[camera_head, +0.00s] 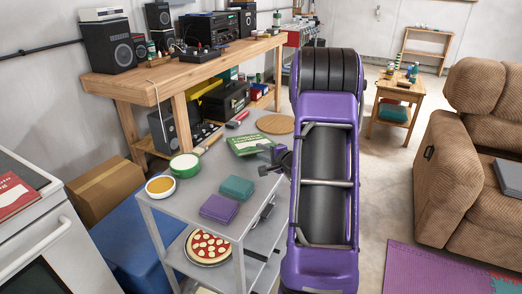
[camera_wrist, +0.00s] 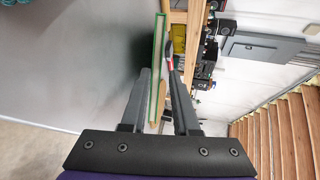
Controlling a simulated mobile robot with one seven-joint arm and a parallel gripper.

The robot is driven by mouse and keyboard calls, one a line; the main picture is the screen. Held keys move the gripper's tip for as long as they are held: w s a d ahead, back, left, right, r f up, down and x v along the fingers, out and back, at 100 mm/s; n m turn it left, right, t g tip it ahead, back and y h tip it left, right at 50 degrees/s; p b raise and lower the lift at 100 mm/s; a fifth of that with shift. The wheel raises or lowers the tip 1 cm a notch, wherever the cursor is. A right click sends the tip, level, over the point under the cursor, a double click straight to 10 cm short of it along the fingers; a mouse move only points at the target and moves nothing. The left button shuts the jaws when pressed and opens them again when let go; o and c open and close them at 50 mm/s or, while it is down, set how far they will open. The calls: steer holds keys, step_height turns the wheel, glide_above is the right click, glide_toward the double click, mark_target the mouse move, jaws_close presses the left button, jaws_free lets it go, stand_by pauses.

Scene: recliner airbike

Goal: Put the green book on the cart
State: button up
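The green book (camera_head: 252,144) with pale lettering lies at the far part of the grey cart's (camera_head: 200,190) top, seemingly flat. My gripper (camera_head: 272,158) is low over the cart top, just in front of the book's near right corner. In the wrist view the book (camera_wrist: 160,42) shows edge-on, with green covers and pale pages, in line with the gap between my fingers (camera_wrist: 158,75). The fingers stand apart, with the cart's grey top (camera_wrist: 75,70) to the left. Whether they touch the book cannot be told.
The cart top also holds a green-rimmed tub (camera_head: 184,165), an orange-filled bowl (camera_head: 160,186), a teal book (camera_head: 236,187), a purple book (camera_head: 219,208) and a round wooden board (camera_head: 275,124). A pizza (camera_head: 208,247) is on a lower shelf. A wooden workbench (camera_head: 175,75) stands behind.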

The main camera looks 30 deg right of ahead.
steer(key=shift+s+a+r, duration=0.1)
steer(key=shift+s+a, duration=0.1)
steer(key=shift+s, duration=0.65)
steer(key=shift+s+a+f, duration=0.1)
steer(key=shift+s+a, duration=0.1)
steer(key=shift+s, duration=0.6)
steer(key=shift+s+a+r, duration=0.1)
steer(key=shift+s+a, duration=0.1)
steer(key=shift+s, duration=0.65)
steer(key=shift+o, duration=0.4)
steer(key=o, duration=0.5)
steer(key=shift+s, duration=0.1)
steer(key=v, duration=1.7)
steer(key=shift+s+d, duration=0.1)
steer(key=shift+s, duration=0.05)
